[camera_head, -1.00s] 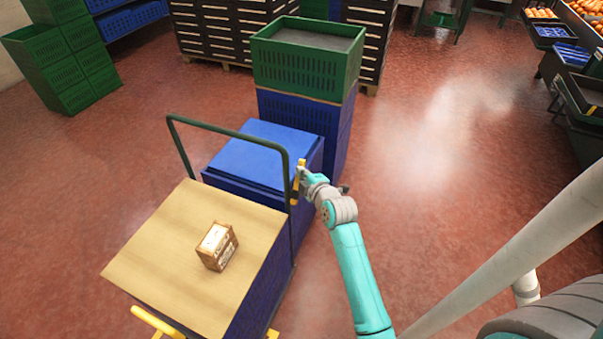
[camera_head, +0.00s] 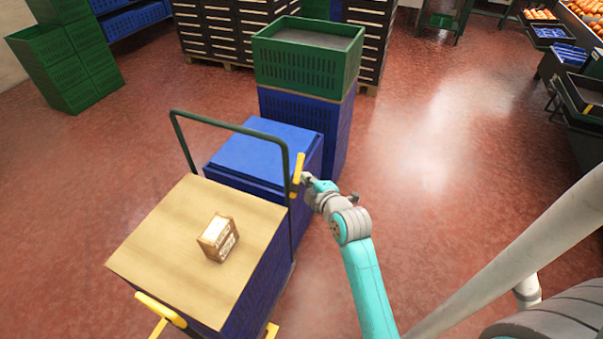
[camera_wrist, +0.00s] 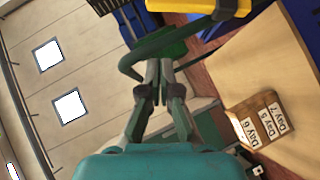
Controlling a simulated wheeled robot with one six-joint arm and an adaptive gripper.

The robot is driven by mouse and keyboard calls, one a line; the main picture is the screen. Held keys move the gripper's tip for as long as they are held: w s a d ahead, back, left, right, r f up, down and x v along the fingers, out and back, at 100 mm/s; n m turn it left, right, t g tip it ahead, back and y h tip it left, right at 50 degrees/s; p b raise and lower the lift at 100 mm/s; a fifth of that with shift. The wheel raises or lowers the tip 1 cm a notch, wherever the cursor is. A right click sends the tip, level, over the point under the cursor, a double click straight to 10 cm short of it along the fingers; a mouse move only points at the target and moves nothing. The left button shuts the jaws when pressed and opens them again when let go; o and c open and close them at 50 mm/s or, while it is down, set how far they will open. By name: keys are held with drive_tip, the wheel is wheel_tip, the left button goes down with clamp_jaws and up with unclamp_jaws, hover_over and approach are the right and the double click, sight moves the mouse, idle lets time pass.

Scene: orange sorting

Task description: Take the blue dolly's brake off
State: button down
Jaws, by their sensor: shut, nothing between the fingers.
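The blue dolly carries blue crates (camera_head: 262,288) topped by a tan board (camera_head: 165,235), with a dark green handle frame (camera_head: 232,127) at its far side. A yellow lever (camera_head: 299,166) sits on the frame's right post. My gripper (camera_head: 307,178) is shut and empty, just right of the lever; in the head view I cannot tell whether they touch. In the wrist view, my shut fingertips (camera_wrist: 160,64) are close to the green handle bar (camera_wrist: 148,50), and the yellow lever (camera_wrist: 230,8) shows above and to the right of them.
A small labelled carton (camera_head: 218,238) lies on the board. A blue-lidded crate stack (camera_head: 262,150) stands just behind the handle, with a green crate (camera_head: 307,65) on taller blue crates beyond. Yellow parts (camera_head: 160,312) stick out at the dolly's near end. Red floor (camera_head: 430,190) is clear to the right.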

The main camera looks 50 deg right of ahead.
drive_tip(key=shift+v, duration=1.2)
drive_tip(key=s+a+f+m+y, duration=0.1)
drive_tip(key=s+a+f+m, duration=0.2)
drive_tip(key=s+a, duration=0.5)
drive_tip(key=s+a+f+m+y, duration=0.1)
drive_tip(key=s+a+f+m, duration=0.25)
drive_tip(key=s+a, duration=0.45)
drive_tip(key=s+a+r+m+y, duration=0.1)
drive_tip(key=s+a+r, duration=0.2)
drive_tip(key=s, duration=0.5)
drive_tip(key=s+a+r+m+t+y, duration=0.1)
drive_tip(key=s+a+r+m+y, duration=0.1)
drive_tip(key=s+a, duration=0.4)
drive_tip(key=v, duration=0.3)
drive_tip(key=shift+s+r, duration=0.15)
drive_tip(key=shift+s, duration=0.15)
